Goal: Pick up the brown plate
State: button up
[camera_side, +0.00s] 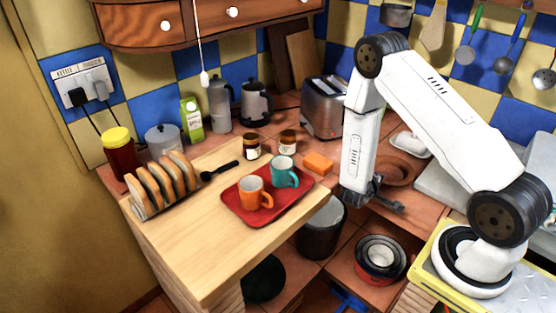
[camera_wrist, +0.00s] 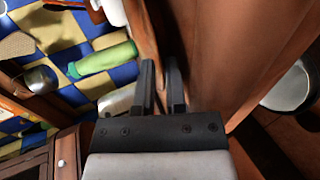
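The brown plate (camera_side: 398,168) lies on the counter to the right of the toaster, partly hidden behind my arm. My gripper (camera_side: 398,207) is low at the front edge of the counter, in front of the plate and apart from it in the side view. In the wrist view my gripper (camera_wrist: 162,88) has its two dark fingers a little apart, with a narrow gap and nothing clearly held between them. Brown surfaces fill much of that view; I cannot tell whether any of them is the plate.
The toaster (camera_side: 323,106) stands left of my arm. A red tray (camera_side: 236,208) with an orange mug (camera_side: 252,193) and a teal mug (camera_side: 283,171) is on the left counter. A dark bin (camera_side: 320,238) and stacked bowls (camera_side: 365,263) sit lower down.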

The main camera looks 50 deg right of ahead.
dwell(0.4)
grip_shut()
jog(key=shift+r, duration=0.2)
dwell(1.5)
notch_tip(320, 180, up, 10)
jog(key=shift+f, duration=0.2)
dwell(0.6)
jog(key=shift+r, duration=0.1)
dwell(0.6)
